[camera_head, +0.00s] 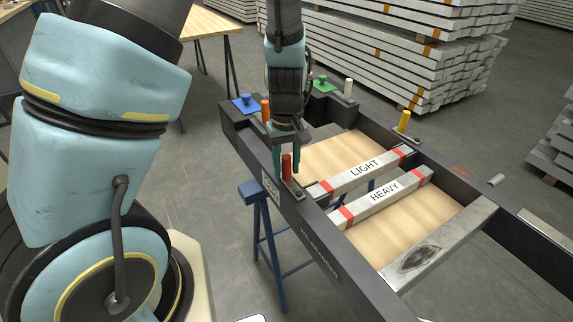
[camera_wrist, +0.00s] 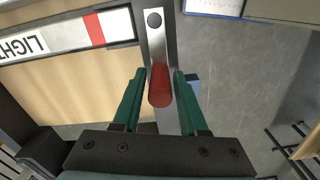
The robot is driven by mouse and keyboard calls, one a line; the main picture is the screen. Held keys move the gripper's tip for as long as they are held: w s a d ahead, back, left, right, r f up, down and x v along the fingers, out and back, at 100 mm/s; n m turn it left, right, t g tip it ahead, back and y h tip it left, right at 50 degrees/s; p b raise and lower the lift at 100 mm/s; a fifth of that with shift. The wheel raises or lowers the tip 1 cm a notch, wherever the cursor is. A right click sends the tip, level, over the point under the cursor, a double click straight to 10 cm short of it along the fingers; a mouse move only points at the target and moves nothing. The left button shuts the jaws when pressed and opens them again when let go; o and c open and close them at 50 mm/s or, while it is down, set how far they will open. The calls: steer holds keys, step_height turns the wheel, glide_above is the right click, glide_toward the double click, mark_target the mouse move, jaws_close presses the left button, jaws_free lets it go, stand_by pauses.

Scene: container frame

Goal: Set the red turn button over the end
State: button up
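The red turn button is a flat metal plate (camera_wrist: 159,42) with an upright red knob (camera_wrist: 159,86); the knob also shows in the head view (camera_head: 287,166). The plate lies along the near rail, beside the end of the LIGHT bar (camera_head: 364,170), not across it. That bar's red-banded end sits in a dark holder left of the plate in the wrist view (camera_wrist: 94,28). My gripper (camera_wrist: 159,75) points down with one green finger on each side of the knob. It looks open, with narrow gaps beside the knob. The plate's lower part is partly hidden by the knob.
The HEAVY bar (camera_head: 385,196) lies parallel beside LIGHT. Blue (camera_head: 245,103), orange (camera_head: 265,110), green (camera_head: 322,85), white (camera_head: 348,88) and yellow (camera_head: 404,121) knobs stand on the dark frame (camera_head: 330,252). A blue trestle (camera_head: 262,230) supports it. Stacked beams stand behind.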

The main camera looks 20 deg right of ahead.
jaws_close()
stand_by(1.1)
